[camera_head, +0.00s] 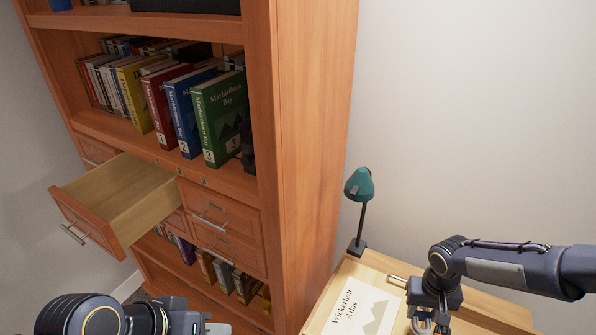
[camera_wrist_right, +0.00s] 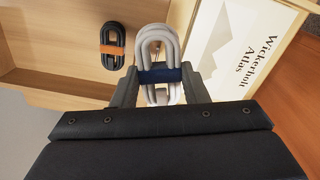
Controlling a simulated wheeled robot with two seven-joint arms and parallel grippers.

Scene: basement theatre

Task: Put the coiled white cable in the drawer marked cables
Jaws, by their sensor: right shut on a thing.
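The coiled white cable (camera_wrist_right: 158,46) has a dark blue band and sits between the fingers of my right gripper (camera_wrist_right: 160,88), which is shut on it. In the head view my right gripper (camera_head: 428,318) is low over the desk, with a little of the white cable (camera_head: 424,326) showing. A cabinet drawer (camera_head: 150,200) is pulled out at the left, and the visible part of its inside is bare. No label reading "cables" can be read. My left gripper (camera_head: 190,322) is at the bottom edge, partly cut off, its opening unclear.
A black coiled cable with an orange band (camera_wrist_right: 112,46) lies in a wooden compartment (camera_wrist_right: 50,82). The Wickerholt Atlas (camera_head: 362,308) lies on the desk (camera_head: 325,303). A teal lamp (camera_head: 359,185) stands behind it. Books (camera_head: 221,115) fill the cabinet shelf; closed drawers (camera_head: 215,215) are beneath.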

